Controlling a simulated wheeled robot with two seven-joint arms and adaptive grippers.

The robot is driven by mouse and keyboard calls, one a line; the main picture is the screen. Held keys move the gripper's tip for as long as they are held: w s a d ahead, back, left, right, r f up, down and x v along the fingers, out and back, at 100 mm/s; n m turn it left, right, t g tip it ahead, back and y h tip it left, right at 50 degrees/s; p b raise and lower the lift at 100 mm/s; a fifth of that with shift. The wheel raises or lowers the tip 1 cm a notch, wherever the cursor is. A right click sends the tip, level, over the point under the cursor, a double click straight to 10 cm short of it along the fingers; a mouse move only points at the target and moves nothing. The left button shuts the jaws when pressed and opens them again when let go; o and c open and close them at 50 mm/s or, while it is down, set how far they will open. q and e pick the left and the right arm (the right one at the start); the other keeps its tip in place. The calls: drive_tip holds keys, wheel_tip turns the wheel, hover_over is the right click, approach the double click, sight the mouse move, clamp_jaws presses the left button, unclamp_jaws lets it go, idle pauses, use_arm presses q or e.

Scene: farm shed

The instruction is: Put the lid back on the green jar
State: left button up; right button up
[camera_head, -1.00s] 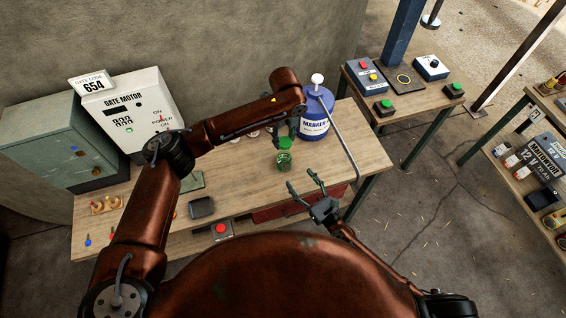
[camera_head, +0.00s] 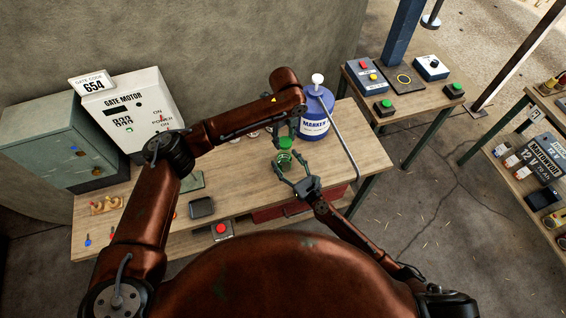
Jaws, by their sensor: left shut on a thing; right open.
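The green jar (camera_head: 284,161) stands on the wooden workbench in front of the blue marker jug. Its green lid (camera_head: 286,143) shows just above it; I cannot tell whether lid and jar touch. My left gripper (camera_head: 290,135) comes down from above and is shut on the lid. My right gripper (camera_head: 288,166) is open, reaching in from the front right with its fingers spread to either side of the jar. The jar's rim and lower part are partly hidden by the lid and the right fingers.
The blue marker jug (camera_head: 315,117) stands close behind the jar on the workbench (camera_head: 236,173). The gate motor box (camera_head: 127,108) stands at the left. A black tray (camera_head: 201,207) and a red button box (camera_head: 221,230) lie near the front edge.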

drive_tip(key=shift+w+a, duration=0.4)
drive_tip(key=shift+w, duration=0.2)
clamp_jaws()
use_arm(q)
drive_tip(key=shift+w+a+f, duration=0.1)
drive_tip(key=shift+f, duration=2.4)
